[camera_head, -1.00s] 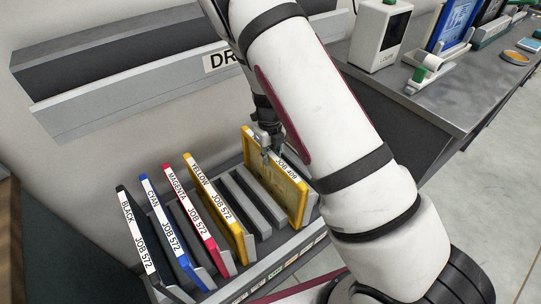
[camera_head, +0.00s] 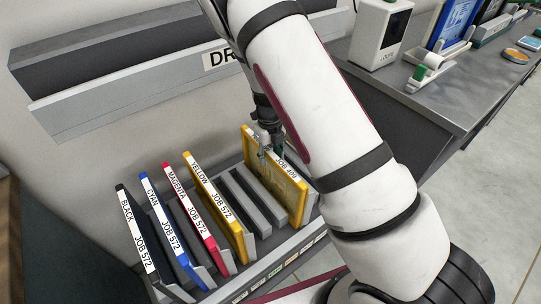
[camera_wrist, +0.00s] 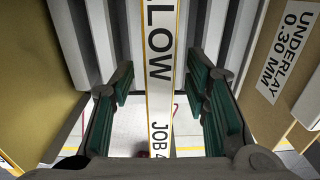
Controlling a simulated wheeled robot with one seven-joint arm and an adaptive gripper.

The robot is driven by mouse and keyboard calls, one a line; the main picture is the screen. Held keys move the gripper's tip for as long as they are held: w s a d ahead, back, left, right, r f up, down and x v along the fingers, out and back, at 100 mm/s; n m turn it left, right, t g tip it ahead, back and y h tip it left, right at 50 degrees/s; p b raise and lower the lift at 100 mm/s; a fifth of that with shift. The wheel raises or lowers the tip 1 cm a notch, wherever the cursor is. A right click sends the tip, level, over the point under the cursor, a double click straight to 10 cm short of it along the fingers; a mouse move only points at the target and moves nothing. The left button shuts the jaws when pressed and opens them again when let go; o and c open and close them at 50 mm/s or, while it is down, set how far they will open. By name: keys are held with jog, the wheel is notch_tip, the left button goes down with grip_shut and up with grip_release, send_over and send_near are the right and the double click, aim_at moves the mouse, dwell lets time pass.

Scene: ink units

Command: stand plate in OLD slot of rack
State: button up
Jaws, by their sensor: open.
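A yellow-edged plate labelled JOB 4-something (camera_head: 283,188) stands upright in the right end of the rack (camera_head: 262,277). My gripper (camera_head: 267,150) is at its top edge, near the rear corner. In the wrist view, my gripper (camera_wrist: 163,100) is open, with green pads on both sides of the plate's white label strip (camera_wrist: 160,60), which reads "...LOW JOB 4". A gap shows between the strip and each pad. The slot labels on the rack's front are too small to read, so I cannot tell which is OLD.
Black (camera_head: 143,245), cyan (camera_head: 173,235), magenta (camera_head: 197,220) and yellow (camera_head: 220,208) JOB 572 plates stand in the rack's left part. Empty slots (camera_head: 250,203) lie between them and the right plate. A grey bench (camera_head: 440,110) with devices stands at the right.

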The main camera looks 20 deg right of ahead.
notch_tip(320, 180, up, 12)
jog(key=shift+f, duration=0.2)
jog(key=shift+a+r, duration=0.1)
jog(key=shift+a, duration=0.05)
notch_tip(320, 180, up, 5)
jog(key=p, duration=0.3)
dwell(0.4)
dwell(0.3)
